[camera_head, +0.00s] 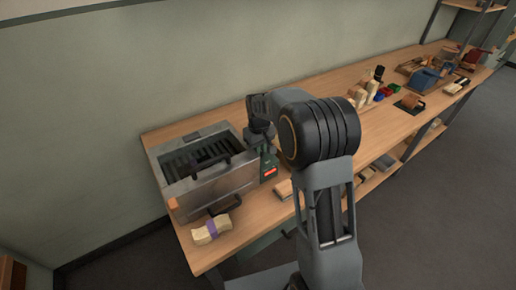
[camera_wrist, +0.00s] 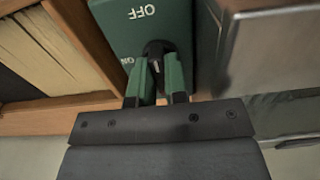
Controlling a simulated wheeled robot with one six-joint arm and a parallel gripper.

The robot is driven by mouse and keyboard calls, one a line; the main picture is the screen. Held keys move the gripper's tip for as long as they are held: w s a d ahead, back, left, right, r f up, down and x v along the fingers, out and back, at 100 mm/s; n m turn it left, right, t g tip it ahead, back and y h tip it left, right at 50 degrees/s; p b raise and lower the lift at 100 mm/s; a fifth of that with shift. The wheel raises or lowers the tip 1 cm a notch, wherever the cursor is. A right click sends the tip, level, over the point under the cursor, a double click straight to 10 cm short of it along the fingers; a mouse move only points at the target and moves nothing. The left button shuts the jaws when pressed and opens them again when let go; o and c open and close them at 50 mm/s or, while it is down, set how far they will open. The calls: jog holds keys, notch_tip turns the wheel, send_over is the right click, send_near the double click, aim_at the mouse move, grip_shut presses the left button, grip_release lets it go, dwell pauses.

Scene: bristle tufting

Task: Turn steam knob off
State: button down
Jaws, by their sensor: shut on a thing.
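The steam knob (camera_wrist: 155,48) is a small dark knob on the face of a green control box (camera_wrist: 125,22). White OFF and ON lettering shows on the box, with OFF upside down in the wrist view. My gripper (camera_wrist: 158,72) is shut on the knob, with one green-padded finger on each side. The fingers partly cover the knob and the ON label. In the head view the green box (camera_head: 268,164) with a red mark stands beside a metal steam box (camera_head: 200,196). My arm hides the knob there.
A bundle with a purple band (camera_head: 212,229) lies on the wooden bench (camera_head: 150,137) in front of the steam box. Blocks and tools (camera_head: 425,78) stand farther right along the bench. A wooden bin (camera_wrist: 75,30) with pale slats is left of the green box in the wrist view.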

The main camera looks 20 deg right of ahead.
jog(key=shift+s+f, duration=0.15)
jog(key=c, duration=1.1)
grip_release()
jog(key=shift+c, duration=0.2)
jog(key=shift+r, duration=0.2)
notch_tip(320, 180, up, 14)
jog(key=shift+f+p, duration=0.15)
jog(key=shift+p, duration=0.25)
jog(key=s+f+m+t+p, duration=0.1)
jog(key=s+m+t+p, duration=0.2)
jog(key=s, duration=1.9)
jog(key=shift+s+f+t, duration=0.15)
jog(key=shift+s+t, duration=0.15)
jog(key=shift+s, duration=0.1)
